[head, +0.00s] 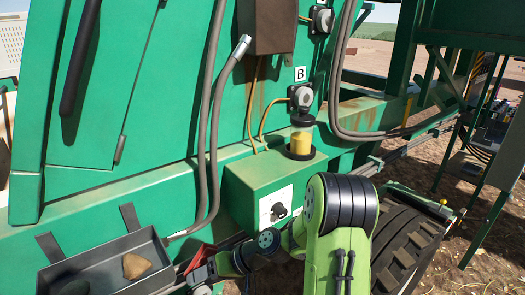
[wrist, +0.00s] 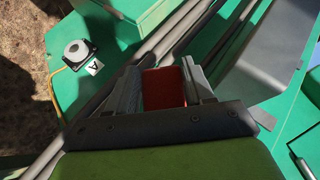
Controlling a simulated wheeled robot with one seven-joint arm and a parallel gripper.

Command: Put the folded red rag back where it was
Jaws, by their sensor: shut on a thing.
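The folded red rag (wrist: 165,88) is between the two fingers of my gripper (wrist: 160,75) in the wrist view, and the fingers are shut on it. In the head view the rag (head: 202,256) shows as a small red patch beside my gripper (head: 199,272), low in the picture. My gripper is just right of a grey metal tray (head: 153,240) fixed to the green machine. In the head view my arm and the gripper's own body hide part of the rag.
The tray holds a brown lump (head: 136,266) and a dark thing (head: 75,288). Grey hoses (head: 216,130) hang above its right end. A black tyre (head: 408,240) is at the right.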

